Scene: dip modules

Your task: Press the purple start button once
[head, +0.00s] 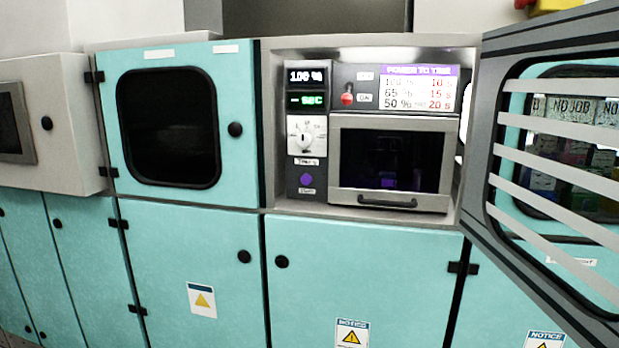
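The purple start button (306,180) is a small purple knob low on the dark control panel, left of the oven door. A small label sits under it. Above it are a white dial (307,135), a green display reading "- SEC" (307,99) and a white display reading "100 %" (306,77). The oven door (388,160) is shut, with a dark window and a black handle along its bottom. My gripper is not in view.
A grey slatted door (490,130) stands swung open to the right of the oven bay. A red toggle switch (347,97) and a "POWER TO TIME" chart (420,90) sit above the oven door. Teal cabinets (190,240) fill the wall left and below. The space before the panel is clear.

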